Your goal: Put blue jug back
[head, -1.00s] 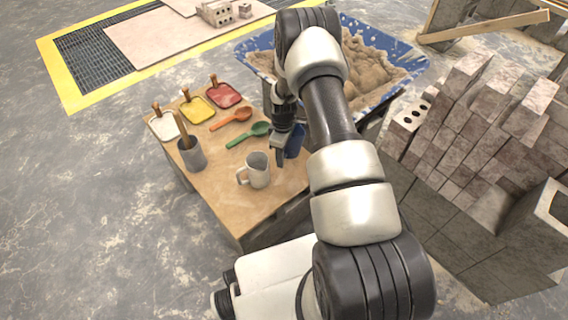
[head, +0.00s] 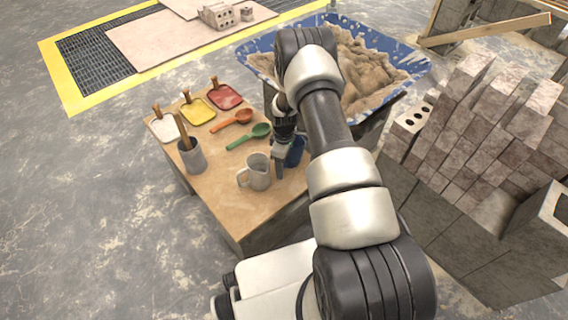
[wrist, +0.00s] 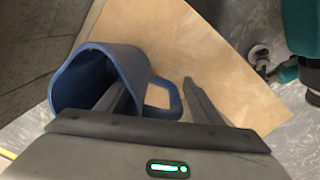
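The blue jug (head: 295,153) is at the right edge of the wooden tabletop (head: 240,205), partly hidden by my arm in the head view. In the wrist view the jug (wrist: 90,75) has its mouth toward the camera and its handle (wrist: 168,100) to the right. My gripper (wrist: 152,98) is open. Its left finger overlaps the jug's mouth and near wall; its right finger is beyond the handle, so handle and wall lie between them. I cannot tell whether either finger touches the jug. In the head view my gripper (head: 278,163) is beside the jug.
A grey jug (head: 257,172) stands just left of my gripper. A green scoop (head: 249,135), an orange scoop (head: 232,119) and a grey pot (head: 191,157) are farther left. The blue tub (head: 411,62) of mortar is behind; stacked bricks (head: 470,130) are at right.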

